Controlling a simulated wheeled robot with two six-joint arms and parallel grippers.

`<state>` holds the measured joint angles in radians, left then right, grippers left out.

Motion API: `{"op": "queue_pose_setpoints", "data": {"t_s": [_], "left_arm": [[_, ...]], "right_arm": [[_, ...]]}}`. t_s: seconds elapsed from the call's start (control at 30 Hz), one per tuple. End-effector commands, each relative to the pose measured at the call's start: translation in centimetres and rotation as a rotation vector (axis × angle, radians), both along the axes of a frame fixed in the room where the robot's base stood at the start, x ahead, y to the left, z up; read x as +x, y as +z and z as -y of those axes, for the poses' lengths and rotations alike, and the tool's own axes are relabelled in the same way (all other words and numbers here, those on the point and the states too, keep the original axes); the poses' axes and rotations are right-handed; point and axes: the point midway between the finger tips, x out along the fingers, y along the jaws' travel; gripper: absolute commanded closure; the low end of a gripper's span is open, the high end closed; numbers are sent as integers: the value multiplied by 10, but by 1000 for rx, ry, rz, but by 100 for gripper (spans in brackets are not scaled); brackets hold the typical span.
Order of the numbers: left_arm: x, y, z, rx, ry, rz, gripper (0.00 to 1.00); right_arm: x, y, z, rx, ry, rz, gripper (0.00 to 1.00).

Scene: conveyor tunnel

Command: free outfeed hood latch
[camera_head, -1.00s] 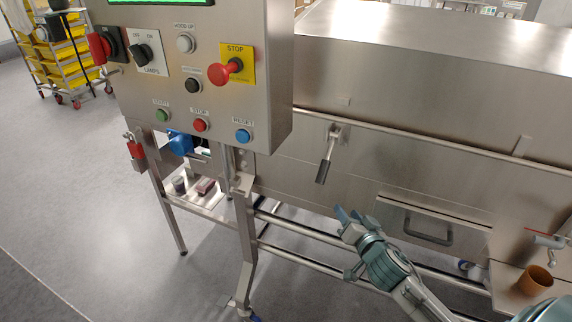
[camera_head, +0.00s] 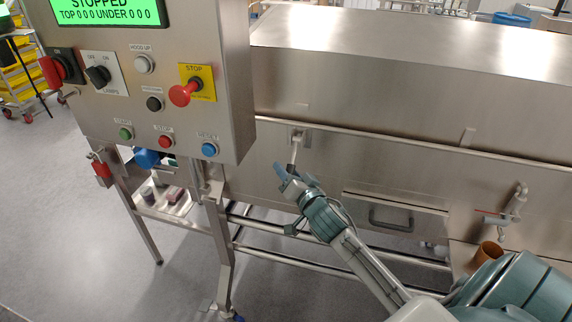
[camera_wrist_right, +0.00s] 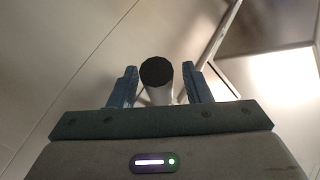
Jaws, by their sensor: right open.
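The hood latch (camera_head: 295,147) is a metal lever with a dark grip, hanging down from the hood's front just below the long rail. My right gripper (camera_head: 285,178) is at the lever's lower end and hides part of the dark grip. In the right wrist view, the round black end of the latch handle (camera_wrist_right: 157,71) shows between the two blue fingers of the right gripper (camera_wrist_right: 160,86). The fingers are open, with a gap visible on each side of the handle. My left gripper is not in view.
The control panel (camera_head: 155,100) with its red stop button (camera_head: 183,95) stands left of the latch. A drawer with a handle (camera_head: 391,219) is to the right, then a tap (camera_head: 514,203) and a brown cup (camera_head: 488,254). Frame rails run below.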

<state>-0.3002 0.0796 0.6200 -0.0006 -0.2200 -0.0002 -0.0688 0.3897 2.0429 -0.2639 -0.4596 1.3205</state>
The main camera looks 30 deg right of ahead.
Motion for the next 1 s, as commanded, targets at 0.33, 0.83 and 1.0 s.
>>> {"op": "queue_pose_setpoints", "data": {"t_s": [0.33,0.83,1.0], "left_arm": [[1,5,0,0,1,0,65],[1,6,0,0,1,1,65],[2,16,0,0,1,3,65]], "right_arm": [[11,-1,1,-1,0,0,56],[11,0,1,0,0,-1,100],[14,5,0,22,-1,-19,100]]}}
